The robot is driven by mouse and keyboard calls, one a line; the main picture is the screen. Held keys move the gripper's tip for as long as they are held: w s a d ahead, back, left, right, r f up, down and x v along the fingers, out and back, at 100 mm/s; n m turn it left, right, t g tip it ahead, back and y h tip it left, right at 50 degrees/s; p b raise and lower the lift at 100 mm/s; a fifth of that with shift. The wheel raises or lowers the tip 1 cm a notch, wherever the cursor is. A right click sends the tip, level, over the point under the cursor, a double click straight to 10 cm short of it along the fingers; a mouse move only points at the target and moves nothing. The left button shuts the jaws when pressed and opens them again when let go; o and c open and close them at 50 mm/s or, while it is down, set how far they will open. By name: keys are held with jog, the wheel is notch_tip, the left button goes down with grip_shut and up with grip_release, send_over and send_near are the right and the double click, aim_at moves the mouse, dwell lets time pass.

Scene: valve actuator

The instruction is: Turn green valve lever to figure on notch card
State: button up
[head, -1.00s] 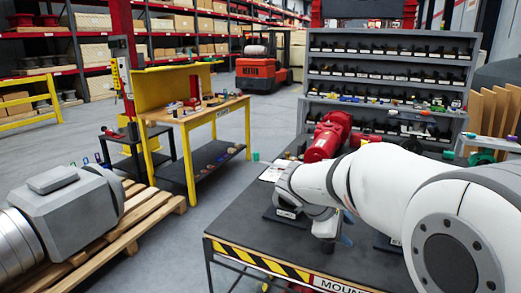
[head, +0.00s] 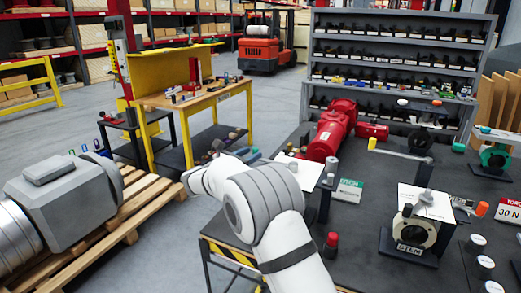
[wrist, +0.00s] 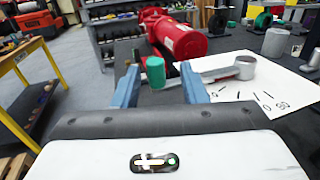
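The green knob (wrist: 155,72) is the end of a grey lever (wrist: 205,76). In the wrist view the lever runs right to a grey round hub (wrist: 245,67). It lies over a white card (wrist: 258,90) with black marks and figures, too small to read surely. My gripper (wrist: 160,66) is open. Its two blue fingers stand left and right of the knob, with gaps on both sides; whether the knob is fully between the tips I cannot tell. In the head view my gripper (head: 238,154) is small beside the card (head: 300,172), and my arm hides part of the valve.
A red valve body (head: 332,128) lies behind the card. A NOTCH sign (head: 348,191), a red-capped post (head: 331,243) and a STEM fixture (head: 412,233) stand to the right. A yellow-knobbed lever (head: 400,152) is further back. The wooden bench (head: 190,112) stands left.

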aim_at(253, 152)
jog(key=shift+p+x, duration=0.3)
jog(key=shift+x, duration=1.5)
jog(key=shift+w+a, duration=0.1)
jog(key=shift+a, duration=0.05)
jog(key=shift+c, duration=0.3)
jog(key=shift+f, duration=0.1)
grip_shut()
